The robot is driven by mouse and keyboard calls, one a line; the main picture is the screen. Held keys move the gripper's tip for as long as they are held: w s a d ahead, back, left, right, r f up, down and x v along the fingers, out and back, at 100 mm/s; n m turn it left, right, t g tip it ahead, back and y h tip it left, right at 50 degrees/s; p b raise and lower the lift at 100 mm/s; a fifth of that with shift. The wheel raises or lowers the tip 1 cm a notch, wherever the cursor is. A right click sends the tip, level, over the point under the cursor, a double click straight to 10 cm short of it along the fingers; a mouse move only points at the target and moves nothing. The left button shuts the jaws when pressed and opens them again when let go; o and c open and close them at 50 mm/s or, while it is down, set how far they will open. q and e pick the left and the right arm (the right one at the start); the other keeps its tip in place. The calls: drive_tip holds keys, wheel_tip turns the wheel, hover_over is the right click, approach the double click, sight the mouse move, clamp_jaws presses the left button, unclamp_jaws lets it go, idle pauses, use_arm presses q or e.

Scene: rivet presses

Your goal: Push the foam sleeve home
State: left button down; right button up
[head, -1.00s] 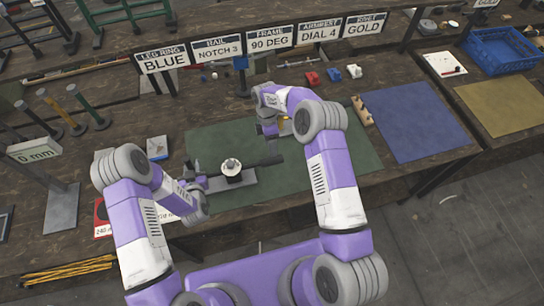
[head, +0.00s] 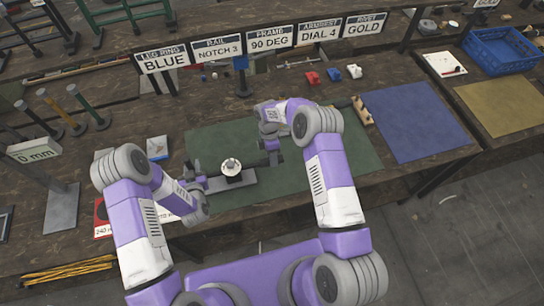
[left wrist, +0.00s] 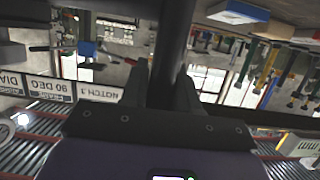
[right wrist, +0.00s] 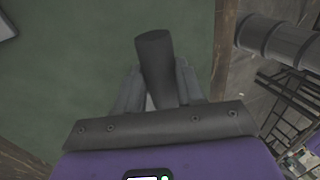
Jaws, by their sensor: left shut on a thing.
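My left gripper (head: 201,185) is shut on a dark bar, which stands between its fingers in the left wrist view (left wrist: 172,50). In the head view the dark bar runs rightward behind a light round-topped post (head: 231,166) on a grey base plate (head: 233,183). The foam sleeve appears to be the thick dark cylinder at its right end, mostly hidden by my right gripper (head: 273,153). In the right wrist view a dark cylinder (right wrist: 154,62) lies between the finger tips of my right gripper (right wrist: 160,90). Whether they press on it is unclear.
A green mat (head: 330,180) lies under the work, with free room to the right. A blue mat (head: 415,120) lies further right. A wooden block with holes (head: 362,110) stands between the mats. Signs (head: 270,40) stand behind, and upright posts (head: 90,108) at the left.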

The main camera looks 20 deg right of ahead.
sight(253, 164)
clamp_jaws()
drive_tip(key=a, duration=0.7)
drive_tip(key=shift+a, duration=0.4)
drive_tip(key=o, duration=0.6)
unclamp_jaws()
drive_tip(key=shift+o, duration=0.6)
drive_tip(key=shift+d, duration=0.15)
drive_tip(key=shift+r, duration=0.1)
drive_tip(key=v, duration=1.2)
